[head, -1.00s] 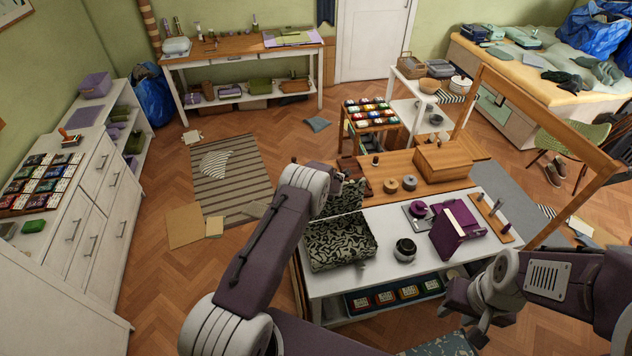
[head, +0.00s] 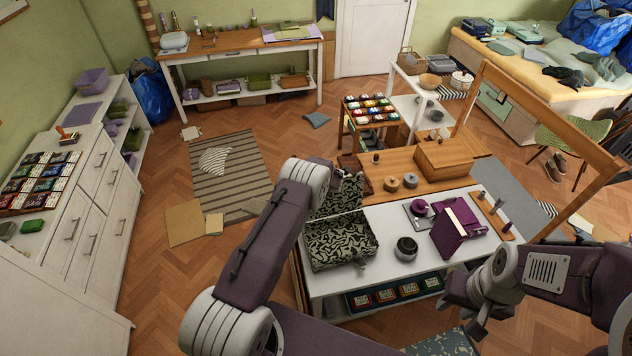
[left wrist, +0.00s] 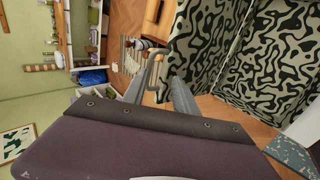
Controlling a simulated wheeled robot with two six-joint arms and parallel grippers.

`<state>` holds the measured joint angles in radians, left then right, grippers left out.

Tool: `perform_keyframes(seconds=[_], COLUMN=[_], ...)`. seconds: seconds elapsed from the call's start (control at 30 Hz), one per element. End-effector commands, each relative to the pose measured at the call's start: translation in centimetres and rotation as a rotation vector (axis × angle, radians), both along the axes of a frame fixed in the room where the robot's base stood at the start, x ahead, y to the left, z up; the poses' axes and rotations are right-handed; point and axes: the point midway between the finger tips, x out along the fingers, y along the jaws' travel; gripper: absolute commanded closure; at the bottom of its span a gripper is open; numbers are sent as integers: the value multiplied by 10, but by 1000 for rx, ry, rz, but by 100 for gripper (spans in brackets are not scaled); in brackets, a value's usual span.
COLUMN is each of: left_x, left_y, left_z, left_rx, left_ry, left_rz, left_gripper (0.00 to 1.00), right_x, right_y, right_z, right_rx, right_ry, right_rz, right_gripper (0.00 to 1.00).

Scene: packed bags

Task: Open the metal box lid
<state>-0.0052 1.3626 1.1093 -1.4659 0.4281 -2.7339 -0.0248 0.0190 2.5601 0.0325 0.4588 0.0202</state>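The metal box (head: 342,246) has a black and pale green wavy pattern and stands at the left end of the white worktop. Its lid (head: 349,192) stands raised at the back, tilted up from the box. My left forearm hides part of the lid and the left gripper in the head view. In the left wrist view, the left gripper (left wrist: 158,82) has its two grey fingers apart, with a beige metal loop (left wrist: 155,70) between or just beyond the tips, beside the patterned panels (left wrist: 215,45). I cannot tell contact. My right gripper (head: 472,308) is off the worktop's front right.
On the white worktop (head: 377,273) stand a dark round pot (head: 406,248) and a purple book-like object (head: 457,229). A wooden box (head: 443,158) stands behind. A wooden frame bar (head: 545,125) rises at the right. Open floor lies at the left.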

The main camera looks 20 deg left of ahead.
Motion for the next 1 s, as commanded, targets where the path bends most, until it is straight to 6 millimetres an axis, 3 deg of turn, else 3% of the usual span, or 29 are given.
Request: perform_keyframes(seconds=[0.4,1.0], left_x=[-13,-35], left_y=[-10,-28], left_z=[21,50], left_rx=[1,-1], left_ry=[0,0], left_rz=[-1,-1], left_gripper=[66,66], right_x=[0,0], right_y=[0,0], right_z=[16,14], right_rx=[0,0], right_ry=[0,0], right_rz=[0,0], right_gripper=[64,64])
